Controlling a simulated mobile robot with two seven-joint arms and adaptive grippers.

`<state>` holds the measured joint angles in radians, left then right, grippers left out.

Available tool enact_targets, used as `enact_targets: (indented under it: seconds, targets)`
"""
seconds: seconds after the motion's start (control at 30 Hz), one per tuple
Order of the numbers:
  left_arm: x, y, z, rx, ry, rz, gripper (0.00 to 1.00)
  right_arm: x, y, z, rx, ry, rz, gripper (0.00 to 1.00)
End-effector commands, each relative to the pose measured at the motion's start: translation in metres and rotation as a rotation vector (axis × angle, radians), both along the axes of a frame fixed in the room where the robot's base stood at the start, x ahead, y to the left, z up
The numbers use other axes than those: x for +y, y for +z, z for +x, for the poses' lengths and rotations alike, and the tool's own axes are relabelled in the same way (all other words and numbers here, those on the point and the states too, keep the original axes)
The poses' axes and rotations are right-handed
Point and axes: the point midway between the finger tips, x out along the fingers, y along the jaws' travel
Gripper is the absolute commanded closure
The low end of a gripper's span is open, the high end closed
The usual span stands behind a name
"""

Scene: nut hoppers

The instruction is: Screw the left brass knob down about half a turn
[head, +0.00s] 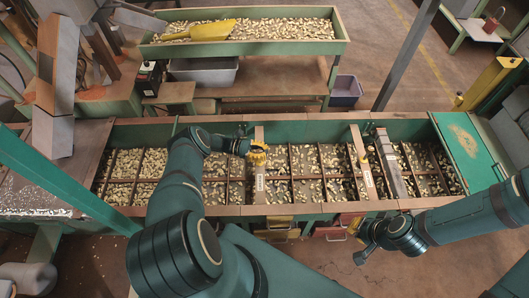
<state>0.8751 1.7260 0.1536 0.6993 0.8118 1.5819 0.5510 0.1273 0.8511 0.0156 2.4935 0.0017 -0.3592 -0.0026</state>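A yellow, ridged brass knob (257,156) stands on the left wooden crossbar (259,185) of the long green hopper. My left gripper (250,146) is right at this knob, reaching it from the left. Its fingers are small and dark here, so I cannot tell whether they are closed on the knob. A second, smaller brass-coloured piece (364,161) shows on the right crossbar (357,142). My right gripper (357,243) is in front of the hopper at the right, empty, with its fingers apart.
The green hopper (300,211) has several divided compartments of nuts. A grey bar (388,158) lies across it, right of the right crossbar. Behind stands a raised nut tray (341,45) with a yellow scoop (205,31). Drawers (277,231) sit below the hopper's front edge.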

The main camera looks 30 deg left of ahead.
Motion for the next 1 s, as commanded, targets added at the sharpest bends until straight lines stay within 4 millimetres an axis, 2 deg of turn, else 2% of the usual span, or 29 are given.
enact_targets:
  seconds: [0.03, 0.37, 0.47, 0.53, 0.57, 1.0]
  targets:
    - [0.0051, -0.0015, -0.0027, 0.002, 0.0, 0.008, 1.0, 0.0, 0.0, 0.0, 0.0, 0.0, 0.0, 1.0]
    - [0.0056, -0.001, -0.0024, 0.001, 0.0, 0.008, 1.0, 0.0, 0.0, 0.0, 0.0, 0.0, 0.0, 1.0]
    - [0.0056, -0.0009, -0.0023, 0.001, 0.0, 0.008, 0.69, 0.0, 0.0, 0.0, 0.0, 0.0, 0.0, 1.0]
    - [0.0046, -0.0006, -0.0017, 0.001, 0.0, 0.006, 0.45, 0.0, 0.0, 0.0, 0.0, 0.0, 0.0, 1.0]
    - [0.0041, -0.0006, -0.0015, 0.001, 0.0, 0.006, 0.42, 0.0001, 0.0, 0.0, 0.0, 0.0, 0.0, 1.0]
    - [0.0025, 0.0057, 0.0003, -0.001, -0.001, 0.002, 0.42, 0.0, 0.0, 0.0001, 0.0, 0.0, 0.0, 1.0]
